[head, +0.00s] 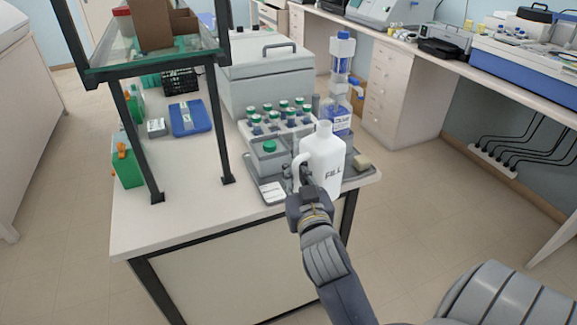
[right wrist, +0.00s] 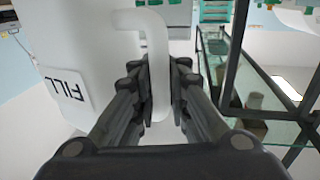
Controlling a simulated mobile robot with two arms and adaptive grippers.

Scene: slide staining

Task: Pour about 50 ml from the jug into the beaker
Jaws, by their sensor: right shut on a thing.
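A white jug (head: 323,160) marked FILL stands out at the front right of the bench in the head view, upright or nearly so. My right gripper (head: 304,187) is shut on the jug's handle. In the right wrist view the handle (right wrist: 156,62) passes between the two fingers (right wrist: 160,95), and the jug's body (right wrist: 80,60) fills the left. Whether the jug touches the tray or hangs above it, I cannot tell. A clear vessel behind the jug, perhaps the beaker, is mostly hidden. My left gripper is not in view.
A blue-capped bottle (head: 342,60) stands behind. A shelf frame (head: 140,135) rises at left. The front left bench top (head: 180,215) is clear.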

